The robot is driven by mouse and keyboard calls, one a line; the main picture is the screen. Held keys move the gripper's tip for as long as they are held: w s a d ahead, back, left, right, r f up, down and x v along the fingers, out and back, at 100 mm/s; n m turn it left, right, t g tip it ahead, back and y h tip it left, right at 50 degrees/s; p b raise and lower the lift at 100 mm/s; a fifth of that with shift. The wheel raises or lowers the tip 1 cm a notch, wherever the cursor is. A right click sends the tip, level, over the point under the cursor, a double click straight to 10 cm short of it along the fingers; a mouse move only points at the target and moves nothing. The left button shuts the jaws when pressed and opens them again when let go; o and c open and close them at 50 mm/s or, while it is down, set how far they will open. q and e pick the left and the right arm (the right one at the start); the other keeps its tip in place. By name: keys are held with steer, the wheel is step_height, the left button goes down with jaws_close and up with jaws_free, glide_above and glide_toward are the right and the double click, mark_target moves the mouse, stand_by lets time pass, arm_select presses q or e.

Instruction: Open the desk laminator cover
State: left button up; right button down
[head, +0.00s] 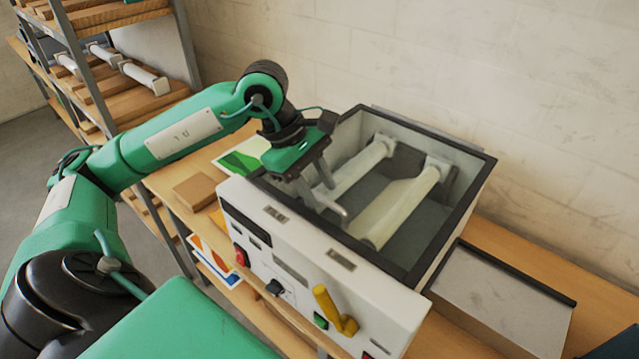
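The desk laminator (310,275) is a white box on the wooden bench, with its control panel facing the front left. A black rectangular frame (452,225) rims its top, and two pale rollers (400,208) show inside it. I cannot tell whether a clear cover pane fills the frame. My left gripper (339,200) is over the front left edge of the frame, fingers apart, with nothing seen between them. Its fingertips overlap the opening; contact with the frame is unclear. My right gripper is out of view.
A grey flat-topped box (505,305) stands right of the laminator. A wooden block (198,192) lies left. Shelves (135,100) stand at back left; a wall is behind.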

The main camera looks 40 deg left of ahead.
arm_select(q)
steer(key=shift+w+d+f, duration=0.1)
steer(key=shift+d+f, duration=0.15)
steer(key=shift+f, duration=0.3)
jaws_close()
steer(key=shift+r, duration=0.15)
